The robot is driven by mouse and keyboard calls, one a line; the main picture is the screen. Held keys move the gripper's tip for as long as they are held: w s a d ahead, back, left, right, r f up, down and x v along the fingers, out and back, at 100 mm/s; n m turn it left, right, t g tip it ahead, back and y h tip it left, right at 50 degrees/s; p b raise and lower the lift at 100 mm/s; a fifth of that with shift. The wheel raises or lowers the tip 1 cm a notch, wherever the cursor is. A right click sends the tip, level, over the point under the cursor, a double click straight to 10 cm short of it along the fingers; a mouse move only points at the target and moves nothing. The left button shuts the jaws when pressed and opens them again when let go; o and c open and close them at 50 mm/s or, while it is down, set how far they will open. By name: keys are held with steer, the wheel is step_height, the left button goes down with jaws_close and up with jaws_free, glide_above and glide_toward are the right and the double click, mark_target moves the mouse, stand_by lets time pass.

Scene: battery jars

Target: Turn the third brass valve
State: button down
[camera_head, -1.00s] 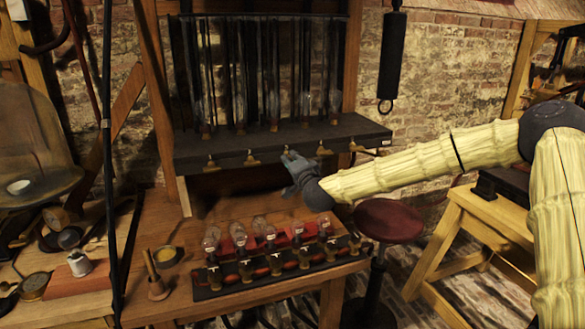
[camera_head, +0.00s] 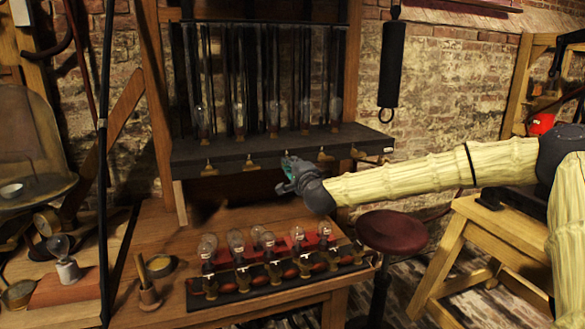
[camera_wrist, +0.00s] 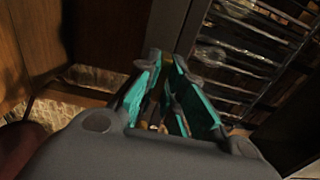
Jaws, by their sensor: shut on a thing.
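A row of brass valves runs along the front edge of the dark shelf (camera_head: 225,151). The first valve (camera_head: 209,168) and the second valve (camera_head: 251,160) show left of my gripper (camera_head: 285,170). Two more, one a brass valve (camera_head: 324,157) and one near the right end (camera_head: 357,154), show to its right. My gripper is at the third valve's place and hides that valve in the head view. In the wrist view my gripper (camera_wrist: 168,68) has its teal-padded fingers close together at the tips, with a little brass colour between them. The valve's exact angle cannot be seen.
Glass jars (camera_head: 240,110) stand upright on the shelf. Below, a dark base with several bulbs and brass fittings (camera_head: 275,270) sits on the wooden bench (camera_head: 180,225). A red stool (camera_head: 391,231) stands to the right.

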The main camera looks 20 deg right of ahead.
steer(key=shift+f, duration=0.1)
steer(key=c, duration=1.5)
jaws_free()
steer(key=shift+c, duration=0.2)
steer(key=s, duration=1.2)
steer(key=shift+d, duration=0.25)
steer(key=shift+d, duration=0.1)
